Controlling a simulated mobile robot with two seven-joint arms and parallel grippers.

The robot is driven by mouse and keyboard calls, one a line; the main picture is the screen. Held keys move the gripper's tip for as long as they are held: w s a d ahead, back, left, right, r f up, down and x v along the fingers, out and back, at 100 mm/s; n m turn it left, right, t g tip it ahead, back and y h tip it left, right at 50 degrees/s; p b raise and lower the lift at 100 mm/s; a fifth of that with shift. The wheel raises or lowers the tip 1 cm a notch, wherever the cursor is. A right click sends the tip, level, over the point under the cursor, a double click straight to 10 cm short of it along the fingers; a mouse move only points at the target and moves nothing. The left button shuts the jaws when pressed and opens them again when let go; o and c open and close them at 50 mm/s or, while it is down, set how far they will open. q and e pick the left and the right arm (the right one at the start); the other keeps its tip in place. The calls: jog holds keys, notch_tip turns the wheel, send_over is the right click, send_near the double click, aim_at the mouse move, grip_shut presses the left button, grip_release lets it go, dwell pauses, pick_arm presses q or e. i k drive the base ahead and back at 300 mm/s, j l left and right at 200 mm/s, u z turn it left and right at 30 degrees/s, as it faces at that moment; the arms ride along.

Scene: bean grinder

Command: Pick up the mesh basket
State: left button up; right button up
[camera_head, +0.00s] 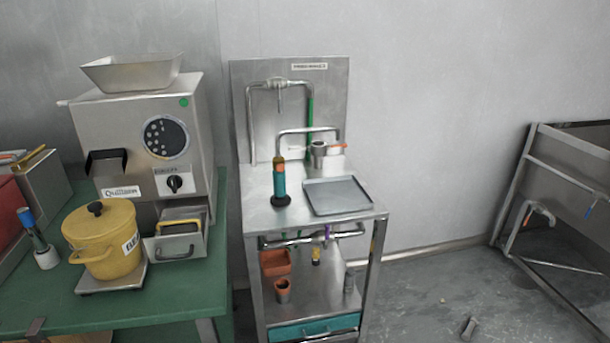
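I cannot make out a mesh basket for certain. A small grey metal cup (318,152) with an orange piece at its right stands at the back of the steel cart top; I cannot tell whether it is mesh. A small metal drawer or bin (180,247) with a front handle sits under the grinder (150,130), with something yellow at its top. Neither of my grippers is in view.
A yellow lidded pot (103,240) stands on a scale (112,282) on the green table (185,300). A teal-handled tamper (279,185) and an empty metal tray (337,196) are on the cart (255,222). Open floor (430,285) lies right of the cart.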

aim_at(180, 231)
jog(key=i+u, duration=0.35)
jog(key=u, duration=0.15)
jog(key=i+u, duration=0.45)
jog(key=l+u, duration=0.15)
jog(key=l, duration=0.95)
